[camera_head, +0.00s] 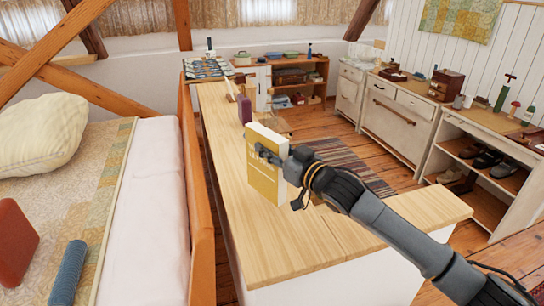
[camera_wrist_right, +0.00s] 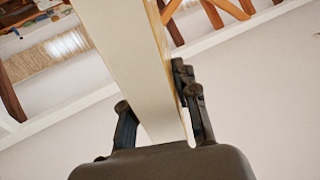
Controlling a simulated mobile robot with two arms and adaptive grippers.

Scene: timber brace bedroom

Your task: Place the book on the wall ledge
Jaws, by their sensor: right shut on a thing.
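The book (camera_head: 262,178), yellow and white, is upright in the head view over the near part of the wooden-topped wall ledge (camera_head: 290,244). My right gripper (camera_head: 277,160) is shut on the book from the right side. In the right wrist view, the pale book (camera_wrist_right: 122,55) runs up between the two dark fingers of the right gripper (camera_wrist_right: 160,110). I cannot tell whether its lower edge touches the ledge top. My left gripper is not in view.
A purple block-like object (camera_head: 244,109) stands farther back on the ledge. A bed (camera_head: 150,225) with a cream pillow (camera_head: 42,133) lies left of the ledge. Cabinets (camera_head: 398,118) and an open shoe shelf (camera_head: 480,178) stand right. The ledge's near end is clear.

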